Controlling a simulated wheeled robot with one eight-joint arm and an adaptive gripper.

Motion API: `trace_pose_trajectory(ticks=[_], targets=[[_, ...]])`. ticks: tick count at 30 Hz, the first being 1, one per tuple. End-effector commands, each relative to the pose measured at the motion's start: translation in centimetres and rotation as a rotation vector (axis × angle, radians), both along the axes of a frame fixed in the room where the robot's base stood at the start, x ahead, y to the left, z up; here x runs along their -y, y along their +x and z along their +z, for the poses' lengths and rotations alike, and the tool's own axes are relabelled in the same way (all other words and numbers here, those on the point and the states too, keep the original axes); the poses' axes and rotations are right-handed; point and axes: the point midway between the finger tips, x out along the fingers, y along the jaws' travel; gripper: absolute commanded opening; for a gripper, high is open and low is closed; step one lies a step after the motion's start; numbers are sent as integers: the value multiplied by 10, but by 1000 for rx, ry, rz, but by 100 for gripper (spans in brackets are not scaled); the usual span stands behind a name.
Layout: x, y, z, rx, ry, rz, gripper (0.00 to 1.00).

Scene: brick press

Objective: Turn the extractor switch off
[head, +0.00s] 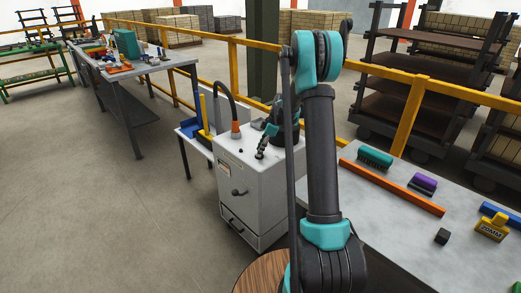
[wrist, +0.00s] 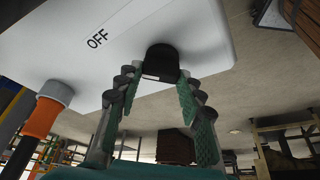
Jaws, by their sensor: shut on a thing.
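The extractor is a light grey cabinet (head: 272,190) in the middle of the head view, with an orange hose fitting (head: 235,130) and a black hose on top. In the wrist view its pale top (wrist: 190,25) carries the word OFF. The extractor switch is a black knob (wrist: 161,60) beside that word. My gripper (wrist: 157,77) has its fingers closed around the knob's sides, one on each side. In the head view my gripper (head: 260,153) is over the cabinet top, and the switch between its fingers is too small to make out.
A grey table (head: 375,205) at the right holds an orange bar (head: 390,187), brushes and a yellow 20MM block (head: 492,228). A yellow railing (head: 405,117) runs behind. A workbench (head: 125,80) with tools stands at the left. Open floor lies at the front left.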

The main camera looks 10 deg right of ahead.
Motion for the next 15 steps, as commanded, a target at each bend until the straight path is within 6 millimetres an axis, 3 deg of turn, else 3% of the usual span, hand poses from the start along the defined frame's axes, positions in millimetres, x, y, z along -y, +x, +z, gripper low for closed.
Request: trace_pose_trajectory(ticks=[13, 14, 15], targets=[[0, 0, 0, 1, -1, 8, 9], [0, 0, 0, 1, -1, 8, 41], [0, 0, 0, 1, -1, 8, 46]])
